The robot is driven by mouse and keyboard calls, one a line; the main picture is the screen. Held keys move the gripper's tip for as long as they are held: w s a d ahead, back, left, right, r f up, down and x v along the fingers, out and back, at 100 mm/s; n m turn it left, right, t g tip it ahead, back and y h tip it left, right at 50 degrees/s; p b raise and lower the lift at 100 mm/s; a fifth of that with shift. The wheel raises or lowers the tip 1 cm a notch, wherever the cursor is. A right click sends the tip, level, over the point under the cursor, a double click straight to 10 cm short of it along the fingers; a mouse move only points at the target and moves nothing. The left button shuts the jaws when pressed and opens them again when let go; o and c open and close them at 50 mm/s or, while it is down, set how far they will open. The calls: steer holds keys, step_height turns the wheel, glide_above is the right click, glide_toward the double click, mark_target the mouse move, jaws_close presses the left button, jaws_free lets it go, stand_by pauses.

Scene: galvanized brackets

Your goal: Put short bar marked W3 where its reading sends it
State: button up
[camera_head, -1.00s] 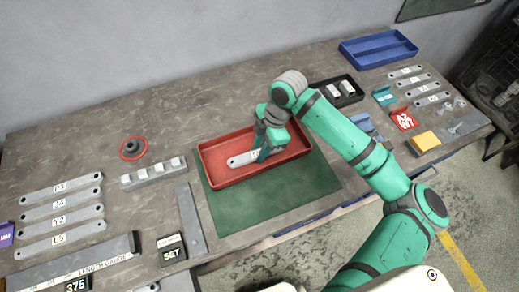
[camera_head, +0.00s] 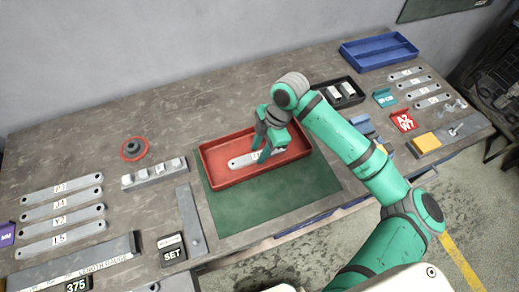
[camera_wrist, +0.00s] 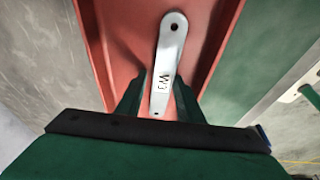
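The short grey bar marked W3 (camera_wrist: 166,62) lies flat in the red tray (camera_head: 218,182). The head view shows the same bar (camera_head: 240,161), partly covered by my gripper. My gripper (camera_head: 268,146) is over the tray, fingers pointing down. In the wrist view its two fingers (camera_wrist: 160,76) stand apart on either side of the bar's near part, with a gap at the left; the right finger looks close to the bar. The red tray rests on a green mat (camera_head: 275,200).
Several marked bars (camera_head: 60,214) lie at the left, by a length gauge (camera_head: 70,266) reading 375 and a SET block (camera_head: 172,250). A blue tray (camera_head: 378,62), a black tray (camera_head: 355,98), a red A2/W7 plate (camera_head: 403,121) and more bars (camera_head: 416,85) lie at the right.

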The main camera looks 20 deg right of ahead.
steer(key=shift+s+f, duration=0.2)
steer(key=shift+f, duration=0.25)
steer(key=shift+s+f, duration=0.2)
steer(key=shift+f, duration=0.25)
steer(key=v, duration=1.3)
steer(key=shift+w+a+r, duration=0.25)
steer(key=shift+w+r, duration=0.05)
steer(key=shift+r, duration=0.05)
